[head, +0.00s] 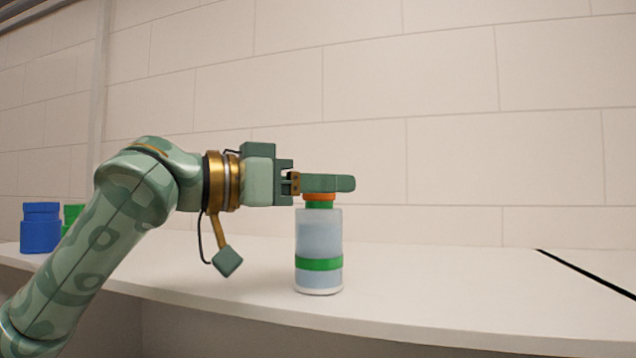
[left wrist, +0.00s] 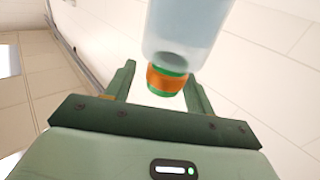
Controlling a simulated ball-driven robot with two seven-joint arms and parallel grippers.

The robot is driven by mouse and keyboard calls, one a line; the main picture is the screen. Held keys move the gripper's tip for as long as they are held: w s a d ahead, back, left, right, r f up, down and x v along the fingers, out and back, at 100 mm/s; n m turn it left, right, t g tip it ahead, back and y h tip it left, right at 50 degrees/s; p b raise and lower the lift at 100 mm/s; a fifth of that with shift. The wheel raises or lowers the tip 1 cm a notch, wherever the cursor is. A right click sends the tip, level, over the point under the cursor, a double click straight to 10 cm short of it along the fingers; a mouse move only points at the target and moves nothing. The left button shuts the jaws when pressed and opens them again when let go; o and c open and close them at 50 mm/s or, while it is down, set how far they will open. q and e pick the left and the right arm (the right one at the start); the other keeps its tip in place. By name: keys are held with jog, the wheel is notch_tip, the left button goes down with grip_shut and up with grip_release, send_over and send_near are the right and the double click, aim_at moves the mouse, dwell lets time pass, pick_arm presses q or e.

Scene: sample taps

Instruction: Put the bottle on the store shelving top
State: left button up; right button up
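The bottle (head: 318,240) is pale blue and translucent, with a green band and a green and orange neck. It stands upright on the white store shelving top (head: 440,290), near its front edge. My left gripper (head: 330,184) reaches in level from the left at the bottle's top, and its near finger hides the very top. In the left wrist view the fingers (left wrist: 162,88) are spread with the bottle's orange and green neck (left wrist: 167,80) between them. A gap shows on the left side of the neck; the right finger is close to it. My right gripper is in neither view.
A blue container (head: 40,230) and a green one (head: 72,214) stand at the far left. A black strip (head: 585,273) crosses the top at the right. A pale block wall (head: 450,150) rises behind. The surface right of the bottle is clear.

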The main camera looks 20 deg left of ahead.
pick_arm(q)
jog(key=shift+s+d, duration=0.1)
jog(key=shift+d, duration=0.3)
jog(key=shift+s+a, duration=0.1)
jog(key=shift+a, duration=0.4)
jog(key=b+v, duration=0.3)
jog(key=v, duration=0.8)
jog(key=shift+s, duration=0.2)
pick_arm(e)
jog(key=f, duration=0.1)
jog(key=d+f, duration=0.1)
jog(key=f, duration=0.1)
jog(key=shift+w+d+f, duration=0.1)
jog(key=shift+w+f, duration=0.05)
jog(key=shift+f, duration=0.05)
